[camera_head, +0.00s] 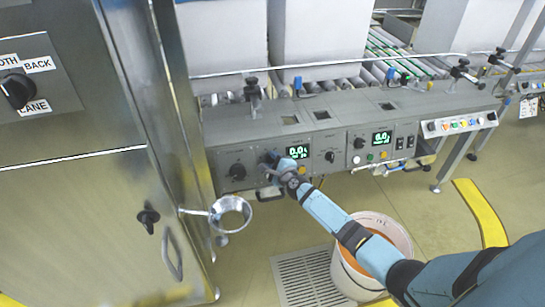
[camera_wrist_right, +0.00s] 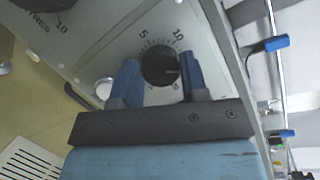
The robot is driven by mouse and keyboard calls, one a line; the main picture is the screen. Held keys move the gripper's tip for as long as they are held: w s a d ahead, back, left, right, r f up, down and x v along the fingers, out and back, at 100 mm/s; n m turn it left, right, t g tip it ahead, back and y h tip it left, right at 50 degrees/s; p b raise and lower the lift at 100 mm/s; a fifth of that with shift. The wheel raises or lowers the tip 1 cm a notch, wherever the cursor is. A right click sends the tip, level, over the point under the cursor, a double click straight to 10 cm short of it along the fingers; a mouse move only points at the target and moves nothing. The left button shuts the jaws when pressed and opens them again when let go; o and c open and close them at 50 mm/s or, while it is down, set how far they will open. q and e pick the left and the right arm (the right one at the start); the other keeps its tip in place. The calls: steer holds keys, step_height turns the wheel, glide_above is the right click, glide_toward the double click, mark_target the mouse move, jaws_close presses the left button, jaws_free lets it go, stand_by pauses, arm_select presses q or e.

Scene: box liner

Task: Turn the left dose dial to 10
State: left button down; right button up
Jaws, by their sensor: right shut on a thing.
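A black dose dial (camera_wrist_right: 160,68) with a scale reading 5 and 10 sits between the blue fingers of my right gripper (camera_wrist_right: 155,80) in the right wrist view. The fingers are shut on the dial from both sides. A pale pointer mark on its face points to the right in that picture, away from the 10. In the head view my right gripper (camera_head: 270,160) is at the grey control panel (camera_head: 225,152), just left of a green display (camera_head: 298,152) reading about 0.0, and hides the dial. My left gripper is not in view.
Another black dial (camera_head: 237,171) is on the panel left of my gripper. A second display (camera_head: 381,137) and more knobs are farther right. A metal cabinet (camera_head: 70,220) with a funnel-like ring (camera_head: 231,213) stands left. A white bucket (camera_head: 400,236) stands on the floor below.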

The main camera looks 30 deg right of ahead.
steer(key=n+p, duration=0.2)
steer(key=n, duration=0.1)
steer(key=shift+d+r+g, duration=0.1)
steer(key=shift+r+g, duration=0.2)
steer(key=shift+g, duration=0.1)
steer(key=shift+n+y+p, duration=0.4)
steer(key=shift+n+p, duration=0.05)
steer(key=shift+n, duration=0.05)
steer(key=n+g+p, duration=0.2)
steer(key=n+p, duration=0.2)
steer(key=n, duration=0.1)
steer(key=shift+p, duration=0.3)
steer(key=shift+n+p, duration=0.6)
steer(key=shift+n, duration=0.1)
steer(key=shift+n+g+p, duration=0.4)
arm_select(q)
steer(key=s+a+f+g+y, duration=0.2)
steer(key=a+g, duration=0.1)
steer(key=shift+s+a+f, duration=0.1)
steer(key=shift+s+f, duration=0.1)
arm_select(e)
steer(key=shift+n, duration=0.3)
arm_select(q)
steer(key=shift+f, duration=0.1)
arm_select(e)
steer(key=shift+f, duration=0.15)
